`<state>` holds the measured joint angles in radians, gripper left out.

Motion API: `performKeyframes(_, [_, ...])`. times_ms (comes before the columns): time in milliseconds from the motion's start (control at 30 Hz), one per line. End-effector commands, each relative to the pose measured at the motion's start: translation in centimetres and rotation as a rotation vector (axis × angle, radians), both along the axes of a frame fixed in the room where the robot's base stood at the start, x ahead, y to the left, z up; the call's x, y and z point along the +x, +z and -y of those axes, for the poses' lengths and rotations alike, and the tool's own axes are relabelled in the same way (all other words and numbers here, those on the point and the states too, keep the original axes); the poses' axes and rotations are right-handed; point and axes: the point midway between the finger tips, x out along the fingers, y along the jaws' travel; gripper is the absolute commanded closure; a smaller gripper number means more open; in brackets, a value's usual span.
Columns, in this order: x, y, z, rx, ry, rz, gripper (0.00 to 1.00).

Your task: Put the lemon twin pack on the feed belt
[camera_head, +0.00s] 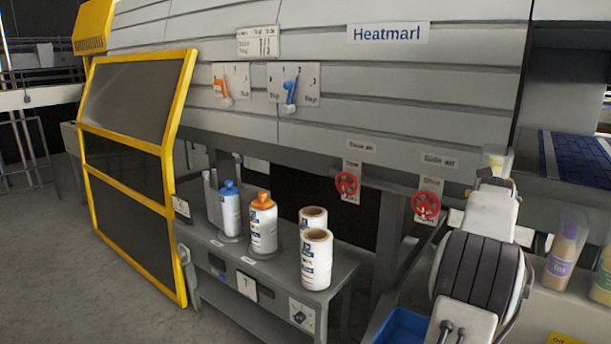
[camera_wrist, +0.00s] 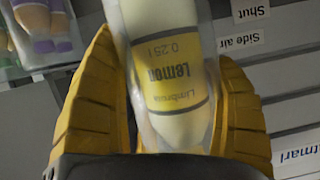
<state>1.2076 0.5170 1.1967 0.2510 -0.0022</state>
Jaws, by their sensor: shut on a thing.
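The lemon twin pack (camera_wrist: 178,85) is a pale bottle pack in clear wrap, with a yellow label reading Lemon. My gripper (camera_wrist: 165,95) is shut on it, with a yellow ribbed finger on each side. In the head view a small pale part of the pack (camera_head: 496,160) shows above my arm, which hides the rest. A blue belt (camera_head: 575,160) lies at the far right behind the arm. I cannot tell for certain that it is the feed belt. The pack is held apart from it.
A purple-labelled pack (camera_head: 561,265) and a pale pack (camera_head: 604,275) stand on the right counter. A blue bin (camera_head: 403,327) is below my arm. Red valve wheels (camera_head: 426,206) stick out from the machine. Several bottles and rolls stand on a grey bench (camera_head: 335,275).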

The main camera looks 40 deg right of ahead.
Motion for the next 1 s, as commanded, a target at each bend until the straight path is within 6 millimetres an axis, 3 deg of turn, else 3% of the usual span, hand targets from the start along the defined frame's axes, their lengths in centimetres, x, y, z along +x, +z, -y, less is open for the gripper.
performKeyframes(267, [10.0, -7.3, -4.1, -0.001, 0.158, 0.001, 0.57])
performKeyframes(467, [16.7, -12.8, -8.8, -0.003, 0.278, 0.002, 0.57])
performKeyframes(700, [23.6, -19.3, -16.0, -0.002, 0.424, 0.002, 0.57])
performKeyframes(1000, [29.5, -26.9, -27.2, -0.001, 0.612, 0.002, 0.57])
